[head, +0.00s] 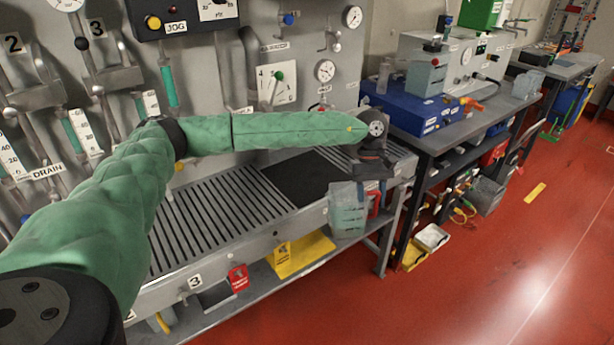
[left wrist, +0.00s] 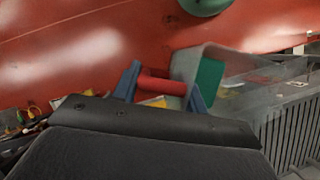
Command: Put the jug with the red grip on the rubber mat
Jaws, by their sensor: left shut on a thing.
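The jug (head: 347,212) is translucent grey and has a red grip (head: 375,204). It hangs upright or nearly so at the bench's front right edge, and I cannot tell its exact height. My left gripper (head: 373,186) is shut on the red grip. In the left wrist view the red grip (left wrist: 160,85) runs between my left gripper's two blue fingers (left wrist: 164,88), with the jug wall (left wrist: 185,62) beside it. The black rubber mat (head: 307,177) lies flat on the slatted bench top, left of and behind the jug. My right gripper is not in view.
The slatted bench (head: 205,215) has free room left of the mat. A panel with valves and gauges (head: 325,70) rises behind it. A blue case (head: 405,108) sits on the side table at right. Red floor lies right.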

